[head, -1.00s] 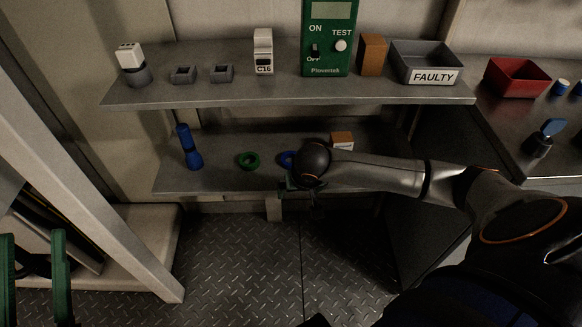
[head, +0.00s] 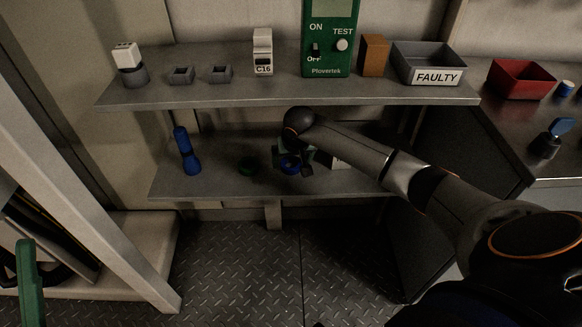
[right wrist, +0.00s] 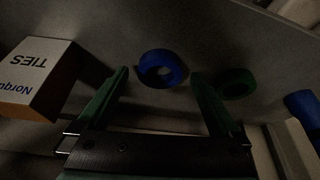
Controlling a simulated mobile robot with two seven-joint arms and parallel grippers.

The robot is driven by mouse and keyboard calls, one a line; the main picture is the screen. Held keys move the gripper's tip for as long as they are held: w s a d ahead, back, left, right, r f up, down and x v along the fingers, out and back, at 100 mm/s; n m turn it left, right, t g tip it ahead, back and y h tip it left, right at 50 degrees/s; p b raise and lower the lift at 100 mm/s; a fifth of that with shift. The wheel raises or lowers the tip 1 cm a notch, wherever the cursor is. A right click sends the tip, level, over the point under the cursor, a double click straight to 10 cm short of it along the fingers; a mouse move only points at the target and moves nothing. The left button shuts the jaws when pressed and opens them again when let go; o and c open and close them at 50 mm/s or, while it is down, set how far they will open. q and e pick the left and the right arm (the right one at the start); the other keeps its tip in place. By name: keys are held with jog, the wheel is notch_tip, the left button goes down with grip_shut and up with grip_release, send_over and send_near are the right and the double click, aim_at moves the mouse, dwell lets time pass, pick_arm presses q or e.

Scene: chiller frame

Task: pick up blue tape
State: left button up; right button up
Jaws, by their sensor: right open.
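The blue tape (head: 291,169) is a small ring lying on the lower shelf, partly hidden by my right gripper (head: 294,158). In the right wrist view the blue tape (right wrist: 173,63) lies just beyond the fingertips and between their lines. The right gripper (right wrist: 159,76) is open and empty, its two green fingers spread wider than the ring. I cannot tell whether a finger touches the tape. One green finger of my left gripper (head: 27,270) shows at the lower left of the head view, far from the shelf; its opening cannot be judged.
A green tape (right wrist: 237,83) lies beside the blue one, with a blue torch (head: 187,152) further left. A box of ties (right wrist: 38,75) stands on the other side. The upper shelf (head: 200,96) overhangs and holds several items, including a grey FAULTY bin (head: 428,76).

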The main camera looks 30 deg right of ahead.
jog(key=shift+w+d+f+b, duration=0.15)
jog(key=shift+w+f+b, duration=0.15)
jog(key=shift+w+f, duration=0.25)
jog(key=shift+s, duration=0.1)
jog(key=c, duration=1.3)
